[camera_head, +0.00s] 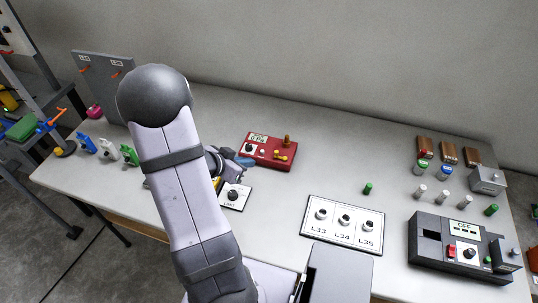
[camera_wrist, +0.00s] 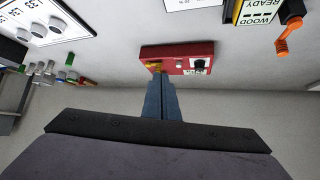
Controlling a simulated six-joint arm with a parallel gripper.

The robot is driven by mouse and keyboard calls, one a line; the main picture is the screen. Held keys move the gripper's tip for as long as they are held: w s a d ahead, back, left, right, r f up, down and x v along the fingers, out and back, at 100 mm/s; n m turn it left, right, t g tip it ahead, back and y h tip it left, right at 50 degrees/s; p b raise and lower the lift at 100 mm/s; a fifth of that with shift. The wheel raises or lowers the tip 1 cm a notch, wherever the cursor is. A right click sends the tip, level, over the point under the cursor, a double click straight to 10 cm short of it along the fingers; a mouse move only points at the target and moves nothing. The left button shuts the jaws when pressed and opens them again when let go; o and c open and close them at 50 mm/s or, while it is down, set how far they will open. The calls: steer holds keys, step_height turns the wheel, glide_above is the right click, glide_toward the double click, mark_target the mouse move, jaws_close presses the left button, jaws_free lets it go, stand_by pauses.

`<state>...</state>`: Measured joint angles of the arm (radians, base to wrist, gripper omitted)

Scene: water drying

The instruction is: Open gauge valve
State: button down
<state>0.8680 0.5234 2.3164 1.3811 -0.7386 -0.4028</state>
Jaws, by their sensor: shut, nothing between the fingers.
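A red gauge box (camera_head: 268,151) stands on the table, right of my arm in the head view. It has a small display (camera_head: 259,138), a dark knob, yellow parts (camera_head: 281,156) and a brown-orange upright piece on its right end. The box also shows in the wrist view (camera_wrist: 190,50), where a yellow part (camera_wrist: 154,66) sits beside my fingertips. My gripper (camera_wrist: 162,80) is shut and empty, its blue-grey fingers pointing at the box and covering part of it. In the head view my gripper (camera_head: 243,161) is at the box's left edge. I cannot tell whether it touches.
A white panel with several knobs (camera_head: 369,233) lies to the right, with a grey device (camera_head: 427,261) beyond it. A small dial plate (camera_head: 243,196) lies in front of the box. Spray bottles (camera_head: 129,154) stand at the left. The table behind the box is clear.

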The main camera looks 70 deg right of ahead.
glide_toward(275, 155)
step_height(275, 155, down, 3)
steer(key=shift+a+r, duration=0.1)
steer(key=shift+a, duration=0.05)
steer(key=d, duration=0.1)
steer(key=s+d+p, duration=0.1)
steer(key=d, duration=0.1)
steer(key=shift+s+d+f, duration=0.25)
steer(key=shift+d, duration=0.35)
steer(key=shift+w+d+r+m+p, duration=0.1)
steer(key=shift+m+p, duration=0.2)
steer(key=shift+p, duration=0.3)
